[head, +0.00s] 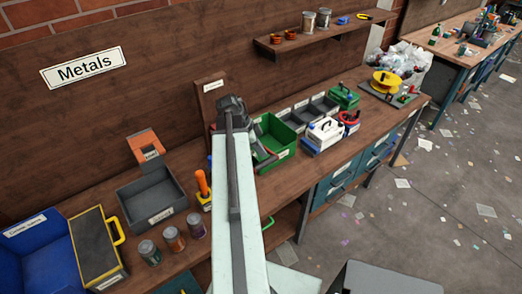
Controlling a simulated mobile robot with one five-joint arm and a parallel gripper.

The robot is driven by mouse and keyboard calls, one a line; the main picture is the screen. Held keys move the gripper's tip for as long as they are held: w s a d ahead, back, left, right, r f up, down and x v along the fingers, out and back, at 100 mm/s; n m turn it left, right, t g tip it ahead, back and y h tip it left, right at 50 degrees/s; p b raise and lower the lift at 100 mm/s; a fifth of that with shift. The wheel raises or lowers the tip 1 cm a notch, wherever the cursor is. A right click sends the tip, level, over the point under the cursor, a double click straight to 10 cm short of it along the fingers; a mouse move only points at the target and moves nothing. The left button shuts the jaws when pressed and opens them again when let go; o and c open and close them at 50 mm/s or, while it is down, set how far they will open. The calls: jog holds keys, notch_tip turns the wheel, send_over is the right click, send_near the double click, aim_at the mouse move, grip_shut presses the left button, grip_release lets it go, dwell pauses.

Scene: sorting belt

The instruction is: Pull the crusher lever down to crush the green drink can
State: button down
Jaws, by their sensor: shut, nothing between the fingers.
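My arm reaches from the bottom centre up to the wooden backing board (211,98) at the wall. My gripper (232,106) is the dark shape at the arm's far end, in front of the board; it is shut and empty, and its fingertips are hard to make out. The crusher is largely hidden behind my arm and gripper. A dark bar with a reddish part (266,160) sticks out just right of my arm; I cannot tell whether it is the crusher lever. I cannot make out a green drink can in the crusher.
Left on the bench (115,195) are a grey bin (150,203), a blue bin (38,248), a yellow-edged box (98,250) and three small jars (174,239). An orange-handled tool (203,184) stands close left of my arm. A green bin (276,140) stands close right.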

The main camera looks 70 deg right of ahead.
aim_at(262, 167)
jog(key=shift+s+a+f+b, duration=0.1)
jog(key=shift+s+f+b, duration=0.05)
jog(key=shift+f+b, duration=2.1)
jog(key=shift+s+a+f+b, duration=0.1)
jog(key=shift+s+f+b, duration=0.05)
jog(key=shift+f+b, duration=2.05)
jog(key=r+p, duration=0.4)
jog(key=shift+w+d, duration=0.15)
jog(key=shift+w, duration=0.05)
jog(key=shift+f, duration=0.1)
